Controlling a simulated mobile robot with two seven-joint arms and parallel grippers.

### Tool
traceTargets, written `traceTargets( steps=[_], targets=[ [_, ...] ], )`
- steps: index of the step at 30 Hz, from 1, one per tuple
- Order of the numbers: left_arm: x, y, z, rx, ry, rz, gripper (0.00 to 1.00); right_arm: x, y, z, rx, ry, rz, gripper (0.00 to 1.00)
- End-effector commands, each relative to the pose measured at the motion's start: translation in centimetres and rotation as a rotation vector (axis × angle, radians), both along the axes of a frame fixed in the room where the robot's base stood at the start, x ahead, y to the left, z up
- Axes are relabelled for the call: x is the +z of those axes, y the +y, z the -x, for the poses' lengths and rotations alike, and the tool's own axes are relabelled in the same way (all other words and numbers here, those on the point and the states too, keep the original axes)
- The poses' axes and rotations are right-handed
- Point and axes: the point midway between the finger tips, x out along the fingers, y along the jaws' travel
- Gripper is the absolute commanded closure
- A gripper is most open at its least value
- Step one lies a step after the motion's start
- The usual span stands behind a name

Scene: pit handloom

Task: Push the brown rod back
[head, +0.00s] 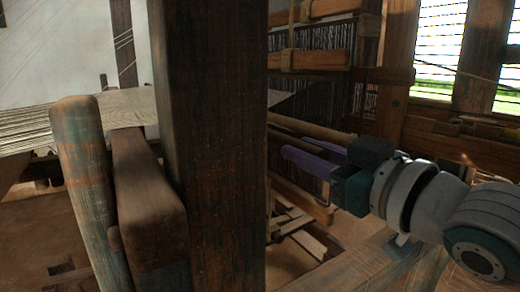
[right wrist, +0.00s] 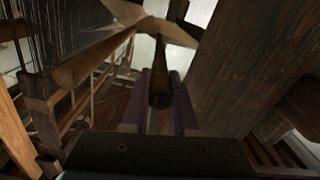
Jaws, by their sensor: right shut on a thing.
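The brown rod (head: 310,128) is a round wooden bar that emerges from behind the dark post and runs rightward to my right gripper. In the right wrist view the rod (right wrist: 160,88) shows end-on between the two purple fingers. My right gripper (head: 308,158) is shut on it, its fingers pointing left toward the post. The right fingers also show in the wrist view (right wrist: 160,110). The post hides the rod's far part in the head view. My left gripper is not in view.
A thick dark wooden post (head: 220,150) stands close in front. A rounded upright post (head: 82,180) and a beam (head: 146,195) stand left of it. Pale warp threads (head: 25,130) stretch at left. The heddle frame (head: 310,62) hangs behind the gripper.

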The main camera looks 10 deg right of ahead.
Motion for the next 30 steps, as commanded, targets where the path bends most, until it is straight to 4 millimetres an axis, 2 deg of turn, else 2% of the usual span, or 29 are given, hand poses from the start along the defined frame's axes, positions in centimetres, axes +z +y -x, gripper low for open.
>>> traceTargets(
  steps=[24, 30],
  targets=[
    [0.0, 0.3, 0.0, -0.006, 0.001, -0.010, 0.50, 0.0, 0.0, 0.0, 0.000, 0.001, 0.000, 1.00],
    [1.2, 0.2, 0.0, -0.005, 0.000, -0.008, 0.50, 0.2, 2.0, 0.7, 0.001, 0.001, -0.004, 1.00]
  ],
)
